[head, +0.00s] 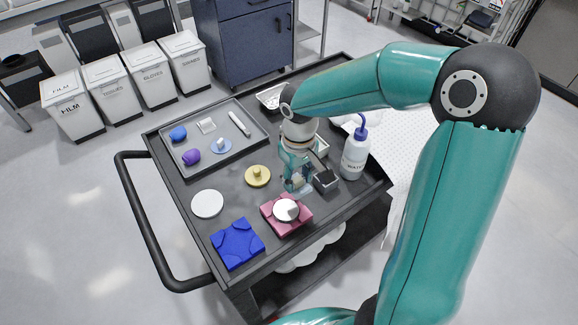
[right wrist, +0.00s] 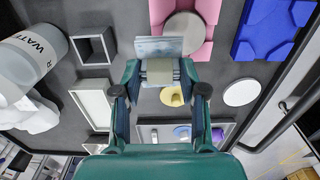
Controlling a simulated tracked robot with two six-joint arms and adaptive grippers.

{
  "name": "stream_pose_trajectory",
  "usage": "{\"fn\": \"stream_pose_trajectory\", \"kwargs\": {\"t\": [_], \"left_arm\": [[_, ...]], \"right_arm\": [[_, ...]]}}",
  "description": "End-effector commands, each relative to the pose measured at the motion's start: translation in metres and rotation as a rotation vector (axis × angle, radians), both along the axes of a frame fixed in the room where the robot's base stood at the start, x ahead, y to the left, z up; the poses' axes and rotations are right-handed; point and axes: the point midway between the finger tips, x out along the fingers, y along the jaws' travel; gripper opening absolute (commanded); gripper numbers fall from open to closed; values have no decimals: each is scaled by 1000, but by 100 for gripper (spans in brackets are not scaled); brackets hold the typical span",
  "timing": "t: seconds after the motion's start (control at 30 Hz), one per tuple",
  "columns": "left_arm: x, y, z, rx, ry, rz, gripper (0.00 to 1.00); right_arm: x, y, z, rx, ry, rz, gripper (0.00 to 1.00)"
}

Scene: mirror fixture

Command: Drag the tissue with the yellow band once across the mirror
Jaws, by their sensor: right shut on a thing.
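The round grey mirror (head: 286,210) lies on a pink fixture (head: 270,222) near the front of the cart. The mirror also shows in the right wrist view (right wrist: 183,30), partly behind the tissue. My right gripper (head: 297,184) is shut on a folded pale blue tissue (right wrist: 158,46) with a pale yellowish band (right wrist: 160,72). The fingers grip the tissue at the band, and its free end points toward the mirror. In the head view the gripper is just behind the mirror fixture. I cannot tell whether the tissue touches the mirror. My left gripper is not in view.
A dark open box (head: 325,181) and a wash bottle (head: 355,155) stand right of the gripper. A yellow knobbed disc (head: 258,177), a white disc (head: 207,204) and a blue fixture (head: 238,244) lie to the left. A grey tray (head: 181,137) holds several small items behind.

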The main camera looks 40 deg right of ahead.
Motion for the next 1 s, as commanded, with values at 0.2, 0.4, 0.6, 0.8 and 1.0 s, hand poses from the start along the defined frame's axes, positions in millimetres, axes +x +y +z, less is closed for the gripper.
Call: {"fn": "stream_pose_trajectory", "kwargs": {"t": [0.2,0.4,0.6,0.8,1.0], "left_arm": [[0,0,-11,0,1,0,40],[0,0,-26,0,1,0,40],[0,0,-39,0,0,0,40],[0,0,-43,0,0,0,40],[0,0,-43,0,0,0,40]], "right_arm": [[-2,-2,-13,0,1,-7,14],[-2,-3,-33,0,2,-9,14],[-2,-3,-51,-1,1,-9,14],[-2,-3,-58,0,1,-9,14],[-2,-3,-57,0,1,-9,14]]}}
